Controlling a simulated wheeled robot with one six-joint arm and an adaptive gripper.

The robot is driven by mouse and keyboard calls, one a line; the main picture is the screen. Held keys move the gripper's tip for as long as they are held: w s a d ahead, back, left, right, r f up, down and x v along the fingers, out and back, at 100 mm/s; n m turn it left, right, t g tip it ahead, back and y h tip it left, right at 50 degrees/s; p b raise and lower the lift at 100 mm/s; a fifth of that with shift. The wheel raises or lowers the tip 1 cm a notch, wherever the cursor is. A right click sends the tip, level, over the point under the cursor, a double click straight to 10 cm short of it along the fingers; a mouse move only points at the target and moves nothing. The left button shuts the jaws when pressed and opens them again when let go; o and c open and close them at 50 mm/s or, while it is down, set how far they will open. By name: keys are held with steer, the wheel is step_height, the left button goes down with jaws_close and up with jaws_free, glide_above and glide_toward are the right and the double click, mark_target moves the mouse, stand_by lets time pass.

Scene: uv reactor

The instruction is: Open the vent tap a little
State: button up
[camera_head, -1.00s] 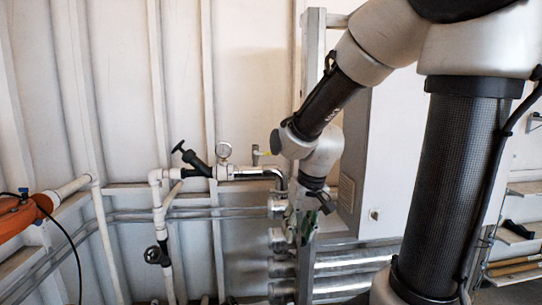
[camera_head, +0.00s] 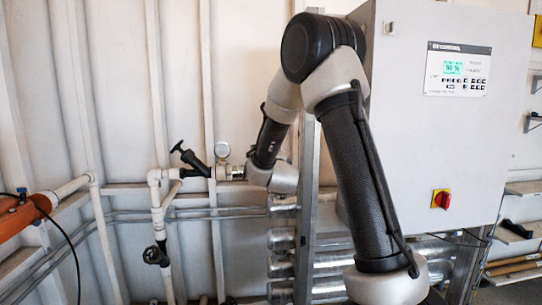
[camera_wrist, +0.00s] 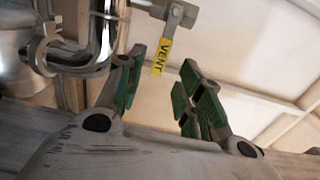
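In the wrist view the vent tap shows as a grey valve body (camera_wrist: 180,13) with a flat lever (camera_wrist: 171,32) hanging down from it. The lever carries a yellow label (camera_wrist: 162,54) reading VENT. My gripper (camera_wrist: 162,66) is open, its green-padded fingers spread on either side of the lever's lower end. The label end lies between the fingertips in the picture; how deep it sits between them I cannot tell. I see no contact. In the head view my arm hides both the tap and my gripper.
A shiny bent pipe (camera_wrist: 102,35) runs close beside the left finger. A control cabinet (camera_head: 420,150) with a red switch is to the right.

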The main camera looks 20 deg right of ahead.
steer(key=shift+x, duration=2.35)
jaws_close()
